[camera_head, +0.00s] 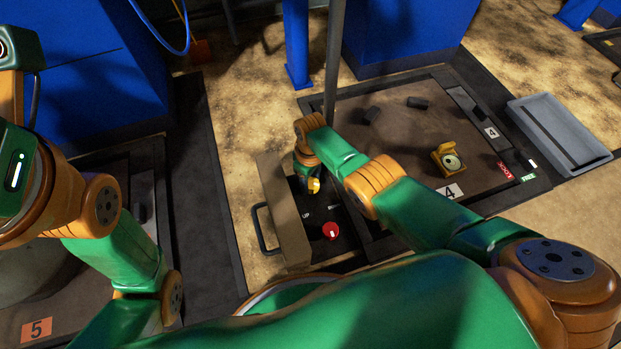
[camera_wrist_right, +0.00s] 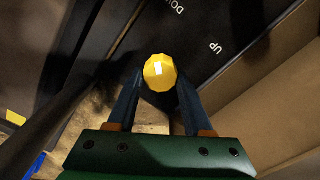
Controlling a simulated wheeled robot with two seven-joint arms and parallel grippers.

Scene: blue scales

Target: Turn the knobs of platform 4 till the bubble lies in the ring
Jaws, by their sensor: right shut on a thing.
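Platform 4 (camera_head: 400,140) is a dark plate with a "4" label at its near edge. A yellow bubble level (camera_head: 449,160) with a pale round dial stands on it; the bubble and ring are too small to tell apart. My right gripper (camera_head: 309,180) points down into the open box beside the platform and is shut on a yellow knob (camera_head: 314,186). In the right wrist view this faceted yellow knob (camera_wrist_right: 160,72) sits between the two fingers. A red knob (camera_head: 331,231) with a white mark is nearer me in the same box, clear of the gripper. My left gripper is out of view.
The box's brown lid (camera_head: 284,210) with a handle stands at its left. "UP" and "DOWN" are printed near the yellow knob. A grey post (camera_head: 334,60) rises behind. A grey tray (camera_head: 558,134) lies at right. A platform labelled 5 (camera_head: 37,328) is at lower left.

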